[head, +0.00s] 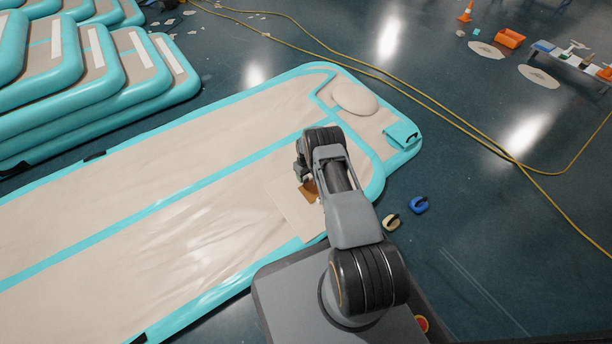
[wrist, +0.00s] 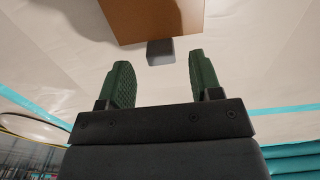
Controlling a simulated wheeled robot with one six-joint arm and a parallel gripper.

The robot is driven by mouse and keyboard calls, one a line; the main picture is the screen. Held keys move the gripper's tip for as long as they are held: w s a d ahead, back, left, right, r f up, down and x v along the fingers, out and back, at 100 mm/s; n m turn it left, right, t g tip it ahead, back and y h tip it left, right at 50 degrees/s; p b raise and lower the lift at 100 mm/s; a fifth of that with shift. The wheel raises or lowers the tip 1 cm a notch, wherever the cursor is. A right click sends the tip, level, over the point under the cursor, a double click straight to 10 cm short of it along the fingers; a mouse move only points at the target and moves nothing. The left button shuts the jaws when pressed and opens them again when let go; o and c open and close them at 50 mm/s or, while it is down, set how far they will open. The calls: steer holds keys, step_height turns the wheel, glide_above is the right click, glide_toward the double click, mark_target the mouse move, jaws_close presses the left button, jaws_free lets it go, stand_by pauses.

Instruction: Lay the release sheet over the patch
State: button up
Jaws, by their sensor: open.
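A brown sheet-like piece (head: 309,190), which looks like the release sheet, shows partly behind my arm, over the beige track. In the wrist view the brown piece (wrist: 150,16) is at the top, with a small grey block (wrist: 160,52) at its near edge. My gripper (wrist: 158,72) is open, its green fingers spread to either side of and short of the grey block, touching nothing. A paler flat rectangle (head: 288,211) lies on the track beside the brown piece; I cannot tell whether it is the patch. My wrist hides part of this area.
The long beige track (head: 140,215) has teal edges. A round beige disc (head: 355,97) and a teal folded piece (head: 402,134) lie at its far end. A beige tool (head: 391,222) and a blue tool (head: 419,205) are on the floor. Yellow hoses (head: 455,125) cross the floor.

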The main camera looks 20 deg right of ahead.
step_height(320, 180, up, 26)
steer(key=a+p, duration=0.3)
steer(key=p, duration=0.2)
steer(key=s+a+r+m+t, duration=0.1)
steer(key=s+a+r, duration=0.15)
steer(key=r, duration=0.45)
steer(key=s+a+r, duration=0.1)
steer(key=s+r, duration=0.3)
steer(key=r, duration=0.3)
steer(key=s+a+r, duration=0.1)
steer(key=s+r, duration=0.2)
steer(key=s, duration=0.4)
steer(key=s+a+r+t, duration=0.1)
steer(key=s+a+r, duration=0.1)
steer(key=s+r, duration=0.2)
steer(key=s+a+r+m, duration=0.1)
steer(key=s+a+r, duration=0.1)
steer(key=s, duration=0.8)
steer(key=shift+s+a+r+t, duration=0.2)
steer(key=shift+s+r+t, duration=0.15)
steer(key=shift+r, duration=0.4)
